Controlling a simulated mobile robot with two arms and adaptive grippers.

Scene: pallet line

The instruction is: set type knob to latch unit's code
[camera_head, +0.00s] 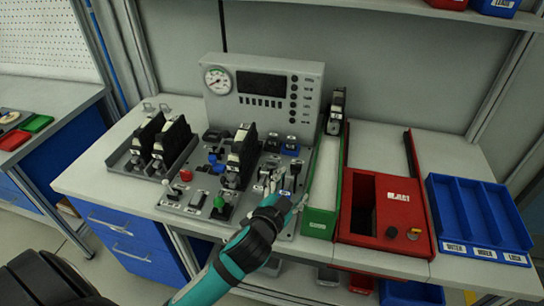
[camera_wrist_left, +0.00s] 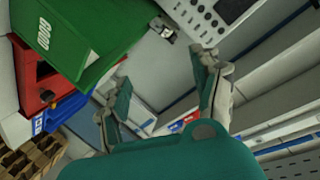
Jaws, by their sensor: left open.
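My left gripper (camera_head: 287,188) is over the front right of the grey fixture board, by the green tray's front left corner. Its fingers also show apart and empty in the left wrist view (camera_wrist_left: 160,90). A red box (camera_head: 369,206) stands right of the green tray. Black-and-white units stand on the board (camera_head: 240,155) and in a grey rack (camera_head: 172,142). I cannot tell which is the latch unit or read a code.
The green tray (camera_head: 320,222) shows large in the left wrist view (camera_wrist_left: 75,40). A grey panel with a gauge (camera_head: 217,80) stands behind the board. A blue three-compartment bin (camera_head: 478,212) is at the right. Free bench top (camera_head: 445,150) lies behind it.

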